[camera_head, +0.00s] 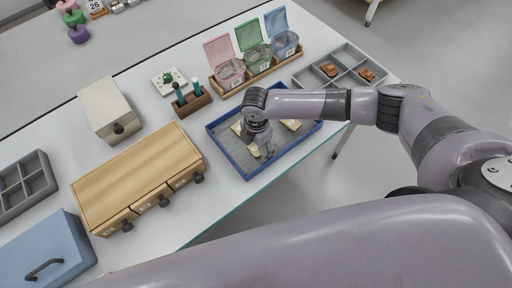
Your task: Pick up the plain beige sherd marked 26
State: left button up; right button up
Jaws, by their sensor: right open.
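A blue-rimmed tray (240,173) lies near the front edge of the white table. Several pale beige sherds lie in it. One sherd (291,124) lies to the right of my right gripper. Another sherd (254,150) shows just beside the fingers, and a third is partly hidden at the left behind the gripper. No number can be read on any sherd, so I cannot tell which is 26. My right gripper (267,154) points down over the tray, open, with nothing visible held. Whether it touches a sherd is unclear. My left gripper is not in view.
A wooden drawer box (140,175) stands left of the tray. Behind are a wooden rack (258,77) of lidded pink, green and blue bins and a small tool block (192,103). A grey divided tray (345,65) holds brown pieces. A card (95,5) reading 26 stands far back.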

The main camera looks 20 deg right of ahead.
jog(key=shift+c, duration=0.3)
jog(key=c, duration=1.2)
